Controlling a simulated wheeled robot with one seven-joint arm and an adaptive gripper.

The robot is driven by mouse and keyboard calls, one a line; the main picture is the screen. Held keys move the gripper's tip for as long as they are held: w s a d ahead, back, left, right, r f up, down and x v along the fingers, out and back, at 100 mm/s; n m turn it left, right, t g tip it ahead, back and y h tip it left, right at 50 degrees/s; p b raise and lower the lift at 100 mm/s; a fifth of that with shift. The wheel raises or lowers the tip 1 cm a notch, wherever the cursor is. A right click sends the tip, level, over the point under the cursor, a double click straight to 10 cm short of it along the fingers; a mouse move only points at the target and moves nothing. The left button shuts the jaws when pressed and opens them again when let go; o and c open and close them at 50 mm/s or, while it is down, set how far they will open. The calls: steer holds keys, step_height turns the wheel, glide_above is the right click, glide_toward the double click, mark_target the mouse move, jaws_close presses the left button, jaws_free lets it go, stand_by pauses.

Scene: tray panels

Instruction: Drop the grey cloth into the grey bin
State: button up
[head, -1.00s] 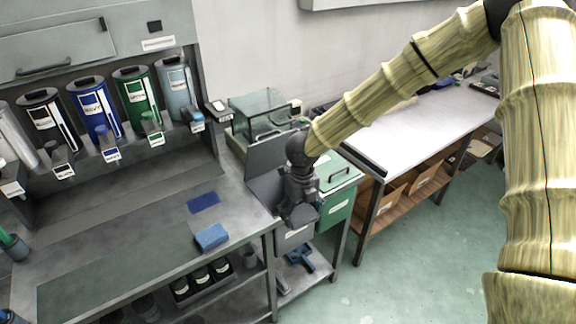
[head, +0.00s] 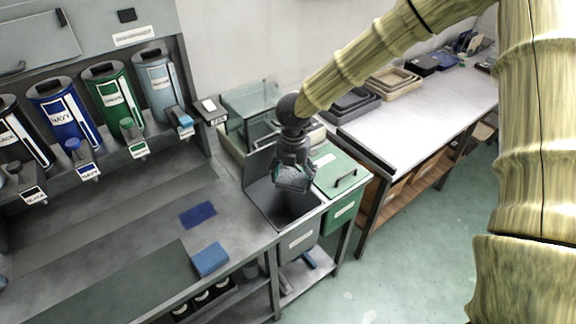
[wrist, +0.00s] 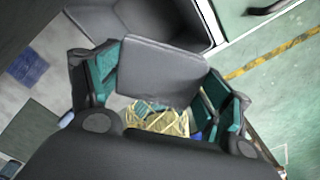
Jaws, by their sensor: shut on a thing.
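My gripper (head: 291,172) is shut on the grey cloth (wrist: 160,70), which sits between its teal finger pads in the wrist view. The cloth looks like a flat, folded grey piece. In the head view the gripper hangs over the grey bin (head: 298,243), whose lid (head: 259,163) stands up behind the opening. The bin's dark inside shows below and around the gripper. In the wrist view the open bin (wrist: 187,38) lies just beyond the cloth. The bin's floor is partly hidden by the gripper and cloth.
A green bin (head: 341,212) with a shut green lid (head: 336,172) stands right of the grey bin. A blue cloth or sponge (head: 210,259) and a blue patch (head: 198,214) lie on the grey bench at left. A glass box (head: 250,103) stands behind.

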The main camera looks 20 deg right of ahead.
mark_target(292, 178)
steer(key=shift+s+a+f+b, duration=0.1)
steer(key=shift+s+f+b, duration=0.05)
steer(key=shift+s+b, duration=0.35)
steer(key=f+b, duration=0.1)
steer(key=w+f, duration=0.1)
steer(key=shift+a+f+b, duration=0.1)
steer(key=shift+f+b, duration=0.3)
steer(key=shift+s+f+b, duration=0.3)
steer(key=shift+f+b, duration=0.6)
steer(key=shift+b, duration=0.1)
steer(key=shift+w+f+b, duration=0.1)
steer(key=shift+f+b, duration=0.5)
steer(key=shift+f, duration=0.2)
steer(key=o, duration=0.9)
